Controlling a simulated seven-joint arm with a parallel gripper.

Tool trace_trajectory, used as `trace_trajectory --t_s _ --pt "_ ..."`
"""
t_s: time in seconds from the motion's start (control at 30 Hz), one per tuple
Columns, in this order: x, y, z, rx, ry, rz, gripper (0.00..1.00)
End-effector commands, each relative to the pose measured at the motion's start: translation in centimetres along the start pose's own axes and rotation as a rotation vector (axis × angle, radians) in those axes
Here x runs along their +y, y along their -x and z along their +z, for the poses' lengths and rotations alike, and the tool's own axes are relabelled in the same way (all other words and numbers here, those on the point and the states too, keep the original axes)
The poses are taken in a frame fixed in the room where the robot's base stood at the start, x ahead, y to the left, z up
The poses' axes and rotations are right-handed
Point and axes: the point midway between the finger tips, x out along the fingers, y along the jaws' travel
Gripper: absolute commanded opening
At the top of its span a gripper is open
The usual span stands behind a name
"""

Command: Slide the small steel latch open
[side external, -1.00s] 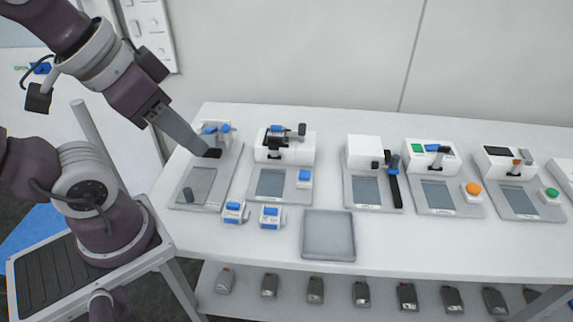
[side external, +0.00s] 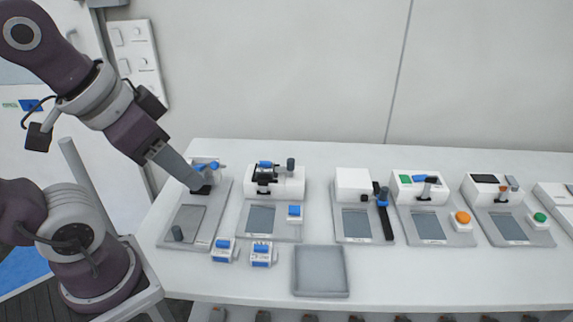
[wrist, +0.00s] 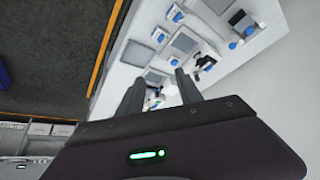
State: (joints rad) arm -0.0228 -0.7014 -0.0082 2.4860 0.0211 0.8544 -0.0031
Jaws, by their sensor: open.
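My gripper (side external: 203,189) is at the leftmost station on the bench, its tip low against the front of that station's white block with blue parts (side external: 207,166). In the wrist view the two fingers of my gripper (wrist: 160,90) stand apart, with nothing seen held between them. I cannot make out a small steel latch for certain; the fingers hide part of this station. Whether the tip touches the block cannot be told.
Just right stands a station with a black clamp (side external: 265,175). Two small blue-and-white blocks (side external: 223,250) (side external: 262,254) and an empty grey tray (side external: 320,271) lie in front. More stations with an orange button (side external: 462,218) and a green button (side external: 539,218) stand farther right.

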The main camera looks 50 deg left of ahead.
Motion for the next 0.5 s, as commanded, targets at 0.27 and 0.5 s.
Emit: trace_trajectory --t_s 0.27,0.5 --pt "-8.4 -13.2 -14.0 0.075 -0.045 -0.169 0.42" --pt "-13.7 -27.5 -17.9 0.21 -0.033 -0.041 0.42"
